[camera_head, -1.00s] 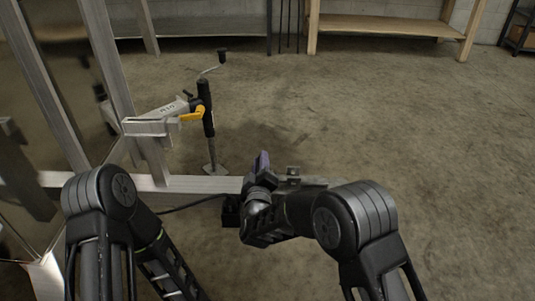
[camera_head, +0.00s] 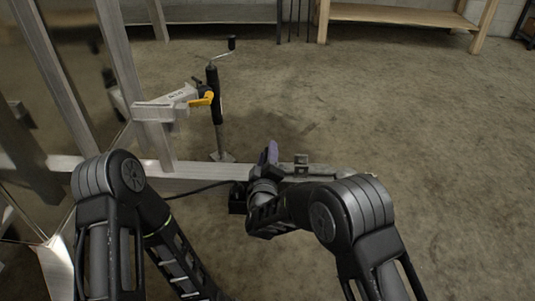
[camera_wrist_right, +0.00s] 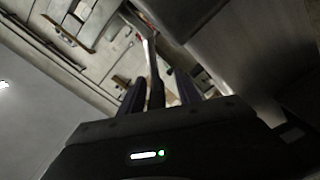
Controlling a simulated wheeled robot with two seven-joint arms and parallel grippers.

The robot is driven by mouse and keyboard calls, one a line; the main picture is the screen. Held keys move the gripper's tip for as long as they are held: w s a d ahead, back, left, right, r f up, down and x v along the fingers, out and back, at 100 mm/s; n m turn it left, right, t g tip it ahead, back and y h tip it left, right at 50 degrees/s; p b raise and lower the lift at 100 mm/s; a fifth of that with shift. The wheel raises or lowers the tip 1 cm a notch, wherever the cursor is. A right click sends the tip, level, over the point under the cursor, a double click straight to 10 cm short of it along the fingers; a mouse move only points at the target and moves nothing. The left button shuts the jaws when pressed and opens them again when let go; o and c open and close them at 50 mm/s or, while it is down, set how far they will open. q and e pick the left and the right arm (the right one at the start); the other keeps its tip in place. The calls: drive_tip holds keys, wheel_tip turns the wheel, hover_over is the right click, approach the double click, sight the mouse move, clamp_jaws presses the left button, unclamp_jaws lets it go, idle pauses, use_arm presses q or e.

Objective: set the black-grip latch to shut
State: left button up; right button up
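My right gripper (camera_head: 270,153) is low in the middle of the head view, close beside the aluminium trailer tongue. In the right wrist view its two dark fingers (camera_wrist_right: 160,90) are apart. A thin lever with a dark lower part, which looks like the black-grip latch (camera_wrist_right: 156,92), stands between the fingers; I cannot tell whether they touch it. In the head view the gripper hides this latch. My left arm enters at the lower left, and its gripper is out of view.
A jack (camera_head: 215,95) with a crank stands behind the tongue, with a yellow handle (camera_head: 205,100) beside it. A metal bracket (camera_head: 300,165) sits on the tongue right of my gripper. The trailer frame (camera_head: 55,85) fills the left. The floor to the right is open.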

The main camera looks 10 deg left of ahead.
drive_tip(key=shift+s, duration=0.1)
drive_tip(key=s+p, duration=0.2)
drive_tip(key=s, duration=0.5)
drive_tip(key=shift+s+d, duration=0.25)
drive_tip(key=shift+s, duration=0.05)
drive_tip(key=shift+s, duration=0.1)
